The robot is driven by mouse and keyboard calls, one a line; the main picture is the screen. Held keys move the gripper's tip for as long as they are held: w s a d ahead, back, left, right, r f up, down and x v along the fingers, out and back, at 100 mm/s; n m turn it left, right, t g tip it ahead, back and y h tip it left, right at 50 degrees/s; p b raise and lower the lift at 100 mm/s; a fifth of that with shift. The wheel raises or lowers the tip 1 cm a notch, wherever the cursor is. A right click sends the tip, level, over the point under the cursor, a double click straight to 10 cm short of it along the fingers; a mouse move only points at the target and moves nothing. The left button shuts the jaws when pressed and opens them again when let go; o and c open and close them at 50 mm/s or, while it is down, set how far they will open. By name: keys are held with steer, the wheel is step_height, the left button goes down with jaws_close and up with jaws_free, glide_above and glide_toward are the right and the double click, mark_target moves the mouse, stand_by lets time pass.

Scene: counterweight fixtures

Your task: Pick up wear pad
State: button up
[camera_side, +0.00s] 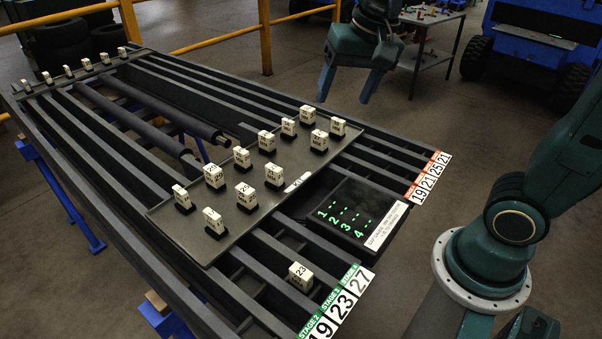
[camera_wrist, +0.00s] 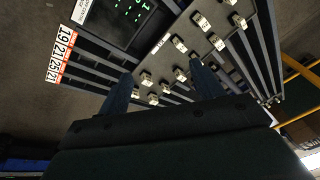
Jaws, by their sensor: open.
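My gripper (camera_side: 348,88) is open and empty, raised above and beyond the far right side of the rack. Its two fingers also show in the wrist view (camera_wrist: 162,88), spread apart, with blocks visible between and beyond them. Several small white numbered blocks, likely the wear pads (camera_side: 273,174), stand upright in black holders on a dark tray (camera_side: 167,222). They also show in the wrist view (camera_wrist: 180,44). Another white block marked 23 (camera_side: 300,275) sits apart on the front rails, near the stage labels. I cannot tell which block is meant.
A dark rack of long rails (camera_side: 100,205) carries the tray. A display with green digits (camera_side: 345,214) sits right of the tray. More white blocks (camera_side: 87,63) line the far left end. Two rollers (camera_side: 150,125) lie between rails. A yellow railing (camera_side: 265,40) stands behind.

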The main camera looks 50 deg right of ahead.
steer(key=w+f+m+g, duration=0.2)
steer(key=w+f+m, duration=0.4)
steer(key=w, duration=0.6)
steer(key=m+g, duration=0.1)
steer(key=m, duration=0.4)
glide_above(274, 167)
step_height(274, 167, down, 9)
steer(key=shift+w+a+f, duration=0.1)
steer(key=shift+w+f, duration=0.05)
steer(key=shift+f, duration=0.05)
steer(key=shift+f, duration=0.1)
steer(key=shift+f, duration=4.2)
steer(key=shift+f, duration=2.6)
